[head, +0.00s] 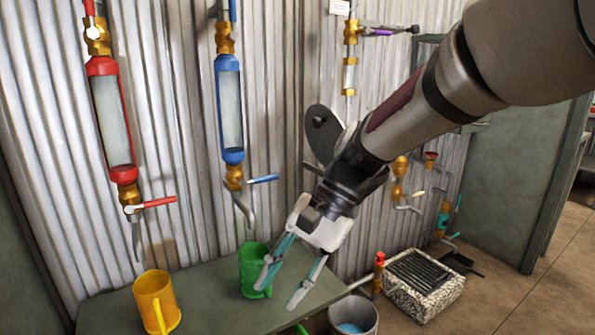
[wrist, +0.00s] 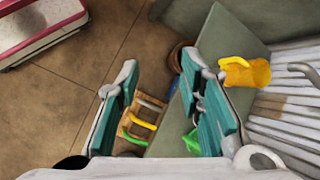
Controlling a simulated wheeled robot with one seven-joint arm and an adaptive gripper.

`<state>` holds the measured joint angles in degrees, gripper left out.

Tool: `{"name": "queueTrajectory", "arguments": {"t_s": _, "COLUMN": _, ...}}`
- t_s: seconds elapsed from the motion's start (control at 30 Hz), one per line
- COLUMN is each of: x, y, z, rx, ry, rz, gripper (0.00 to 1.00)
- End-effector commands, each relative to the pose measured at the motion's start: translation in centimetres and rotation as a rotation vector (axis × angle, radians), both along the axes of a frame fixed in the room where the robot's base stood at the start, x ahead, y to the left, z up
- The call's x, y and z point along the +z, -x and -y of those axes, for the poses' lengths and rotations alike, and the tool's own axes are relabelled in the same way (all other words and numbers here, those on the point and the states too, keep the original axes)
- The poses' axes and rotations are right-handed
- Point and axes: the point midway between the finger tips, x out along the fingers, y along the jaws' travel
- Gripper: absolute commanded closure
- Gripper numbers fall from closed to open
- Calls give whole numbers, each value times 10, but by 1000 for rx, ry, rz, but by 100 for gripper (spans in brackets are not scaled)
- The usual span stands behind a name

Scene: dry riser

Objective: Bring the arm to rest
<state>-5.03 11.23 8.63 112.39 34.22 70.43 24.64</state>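My gripper (head: 284,290) hangs from the arm at the middle of the head view, with its fingers pointing down and apart. It is open, with nothing between the fingers. In the head view one finger overlaps the green mug (head: 250,268) on the bench; I cannot tell whether they touch. In the wrist view my gripper (wrist: 160,110) shows both teal finger pads wide apart. A yellow mug (head: 157,302) stands on the bench to the left; it also shows in the wrist view (wrist: 246,72).
The bench (head: 205,300) runs along a corrugated wall carrying a red sight-glass pipe (head: 112,120) and a blue one (head: 230,110). A metal bucket (head: 354,314) and a stone-sided grated drain (head: 425,285) are right of the bench. A rack with coloured handles (wrist: 140,120) stands below. Floor is open at right.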

Motion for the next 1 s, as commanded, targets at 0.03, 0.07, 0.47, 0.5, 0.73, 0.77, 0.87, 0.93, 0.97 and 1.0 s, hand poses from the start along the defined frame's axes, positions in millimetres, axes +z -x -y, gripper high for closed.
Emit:
{"name": "queueTrajectory", "arguments": {"t_s": 0.03, "x": 10, "y": 15, "z": 15, "rx": 26, "ry": 25, "rz": 41, "gripper": 66}}
{"name": "queueTrajectory", "arguments": {"t_s": 0.07, "x": 14, "y": 24, "z": 23, "rx": 43, "ry": 42, "rz": 61, "gripper": 66}}
{"name": "queueTrajectory", "arguments": {"t_s": 0.47, "x": 39, "y": 143, "z": 130, "rx": 249, "ry": 261, "rz": 288, "gripper": 66}}
{"name": "queueTrajectory", "arguments": {"t_s": 0.5, "x": 38, "y": 155, "z": 139, "rx": 267, "ry": 283, "rz": 306, "gripper": 66}}
{"name": "queueTrajectory", "arguments": {"t_s": 0.73, "x": 28, "y": 208, "z": 179, "rx": 350, "ry": 381, "rz": 374, "gripper": 66}}
{"name": "queueTrajectory", "arguments": {"t_s": 0.77, "x": 27, "y": 213, "z": 183, "rx": 358, "ry": 392, "rz": 382, "gripper": 66}}
{"name": "queueTrajectory", "arguments": {"t_s": 0.87, "x": 21, "y": 228, "z": 195, "rx": 382, "ry": 423, "rz": 400, "gripper": 66}}
{"name": "queueTrajectory", "arguments": {"t_s": 0.93, "x": 17, "y": 238, "z": 202, "rx": 398, "ry": 442, "rz": 412, "gripper": 66}}
{"name": "queueTrajectory", "arguments": {"t_s": 0.97, "x": 15, "y": 242, "z": 205, "rx": 405, "ry": 451, "rz": 416, "gripper": 66}}
{"name": "queueTrajectory", "arguments": {"t_s": 1.0, "x": 13, "y": 248, "z": 209, "rx": 412, "ry": 461, "rz": 422, "gripper": 66}}
